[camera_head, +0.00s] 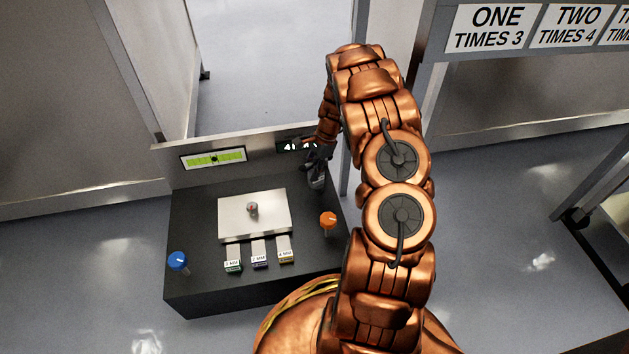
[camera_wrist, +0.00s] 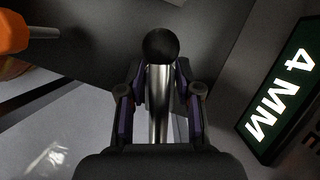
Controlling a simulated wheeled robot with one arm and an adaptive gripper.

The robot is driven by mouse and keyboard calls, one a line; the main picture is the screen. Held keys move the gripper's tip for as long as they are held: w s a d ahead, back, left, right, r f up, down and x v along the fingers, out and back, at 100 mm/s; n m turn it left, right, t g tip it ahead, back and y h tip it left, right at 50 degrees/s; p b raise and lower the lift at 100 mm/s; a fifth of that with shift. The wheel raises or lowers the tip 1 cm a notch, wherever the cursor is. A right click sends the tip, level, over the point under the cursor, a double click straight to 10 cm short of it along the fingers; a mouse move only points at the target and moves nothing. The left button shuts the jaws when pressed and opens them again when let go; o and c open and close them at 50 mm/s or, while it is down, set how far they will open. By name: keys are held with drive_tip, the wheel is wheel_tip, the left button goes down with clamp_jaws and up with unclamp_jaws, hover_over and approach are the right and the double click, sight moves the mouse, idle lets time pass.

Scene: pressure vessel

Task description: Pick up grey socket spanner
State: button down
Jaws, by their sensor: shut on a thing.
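The grey socket spanner, seen in the wrist view as a shiny metal shaft (camera_wrist: 158,105) with a dark round end, lies between the two fingers of my gripper (camera_wrist: 160,75). The fingers are shut on it. In the head view my gripper (camera_head: 316,165) is small and dark, at the back right of the black bench, in front of the back panel. The spanner is hard to make out there.
The black bench (camera_head: 195,215) carries a silver plate (camera_head: 236,222) with a small knob, several labelled blocks in front, a blue knob (camera_head: 178,261) and an orange knob (camera_head: 328,219). A lit "4 MM" display (camera_wrist: 290,85) is close on the right in the wrist view.

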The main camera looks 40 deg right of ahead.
idle(0.3)
wheel_tip(320, 180, up, 10)
drive_tip(key=p, duration=0.3)
drive_tip(key=shift+p, duration=0.35)
idle(0.7)
